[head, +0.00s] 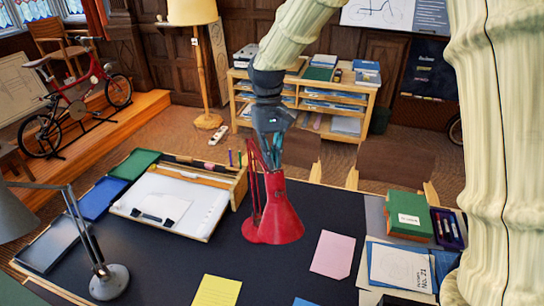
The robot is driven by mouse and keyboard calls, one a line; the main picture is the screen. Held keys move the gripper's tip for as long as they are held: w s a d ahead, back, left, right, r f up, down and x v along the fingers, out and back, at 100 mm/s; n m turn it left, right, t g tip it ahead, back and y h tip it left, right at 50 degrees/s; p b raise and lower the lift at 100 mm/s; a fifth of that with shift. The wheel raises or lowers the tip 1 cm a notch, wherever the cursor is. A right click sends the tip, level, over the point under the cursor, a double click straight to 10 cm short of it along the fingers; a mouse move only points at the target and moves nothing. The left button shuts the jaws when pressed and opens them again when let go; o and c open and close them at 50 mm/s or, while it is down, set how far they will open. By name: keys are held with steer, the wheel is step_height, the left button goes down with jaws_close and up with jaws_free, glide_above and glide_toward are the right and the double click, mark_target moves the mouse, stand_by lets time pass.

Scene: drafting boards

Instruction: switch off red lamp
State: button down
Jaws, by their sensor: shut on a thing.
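The red lamp (274,222) is at the middle of the dark desk in the head view, its conical shade opening downward and a thin red arm (255,185) on its left. My gripper (274,160) comes down from above, right over the narrow top of the shade. It is shut on the top of the red lamp; the fingers cover this part. A switch cannot be made out. I see no clear glow from the lamp, but the inside of the shade is hidden.
A grey desk lamp (110,281) stands at the left. A white drafting board (172,203) lies left of the red lamp. Pink paper (332,254) and yellow paper (217,290) lie in front. A green box (408,215) and a pen tray (447,229) are at right.

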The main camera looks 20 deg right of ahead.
steer(key=c, duration=1.6)
jaws_free()
steer(key=shift+r, duration=0.1)
step_height(320, 180, up, 12)
steer(key=w, duration=0.2)
steer(key=shift+w+f, duration=0.15)
steer(key=shift+f, duration=0.05)
